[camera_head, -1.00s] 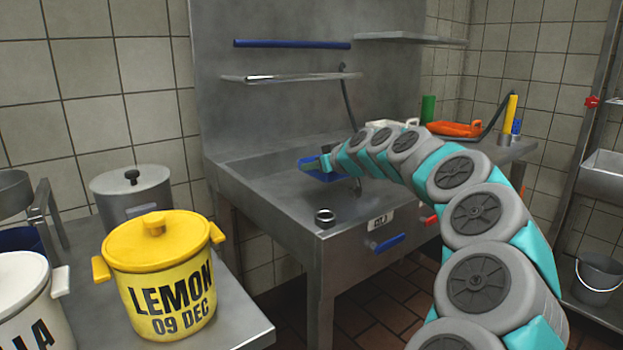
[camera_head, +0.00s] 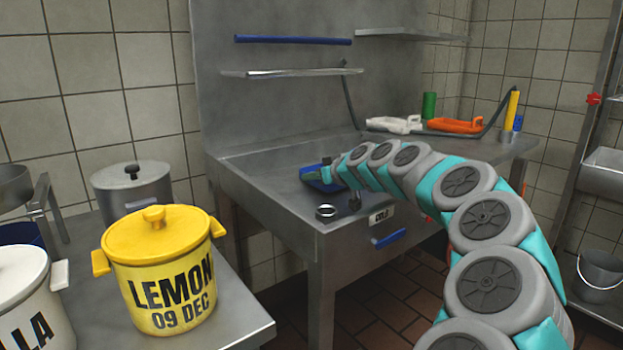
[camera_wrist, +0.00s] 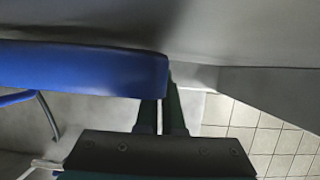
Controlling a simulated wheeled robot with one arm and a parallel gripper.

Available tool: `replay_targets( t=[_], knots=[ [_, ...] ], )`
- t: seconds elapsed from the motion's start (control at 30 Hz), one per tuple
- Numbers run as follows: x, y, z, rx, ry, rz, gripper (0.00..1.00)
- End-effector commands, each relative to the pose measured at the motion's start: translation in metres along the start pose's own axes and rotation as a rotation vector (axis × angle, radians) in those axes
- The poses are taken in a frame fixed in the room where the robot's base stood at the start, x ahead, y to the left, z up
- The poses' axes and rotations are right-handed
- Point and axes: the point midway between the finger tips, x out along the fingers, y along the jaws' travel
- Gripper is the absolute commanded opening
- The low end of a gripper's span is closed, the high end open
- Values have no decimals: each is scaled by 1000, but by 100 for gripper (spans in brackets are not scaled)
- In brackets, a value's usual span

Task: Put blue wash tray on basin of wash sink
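The blue wash tray (camera_head: 317,184) is at the front part of the steel wash sink (camera_head: 262,192), over or in its basin; I cannot tell whether it touches the bottom. In the wrist view the tray (camera_wrist: 80,68) fills the upper left as a broad blue wall. My gripper (camera_wrist: 162,112) has its two dark fingers close together at the tray's right end, and appears shut on its edge. In the head view my gripper (camera_head: 334,174) is at the tray's right side, small and partly hidden by my arm.
A yellow LEMON pot (camera_head: 160,270) stands on the left table. A shelf (camera_head: 290,72) hangs above.

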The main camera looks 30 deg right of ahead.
Motion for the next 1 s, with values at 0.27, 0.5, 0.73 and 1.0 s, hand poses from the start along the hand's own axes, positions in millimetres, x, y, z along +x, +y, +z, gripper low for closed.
replay_targets(
  t=[0.27,0.5,0.73,1.0],
  knots=[
    [4,-2,10,4,-9,-7,0],
    [6,-3,14,6,-15,-12,29],
    [8,-4,17,8,-19,-16,35],
    [4,-5,7,9,-23,-20,35]
  ],
)
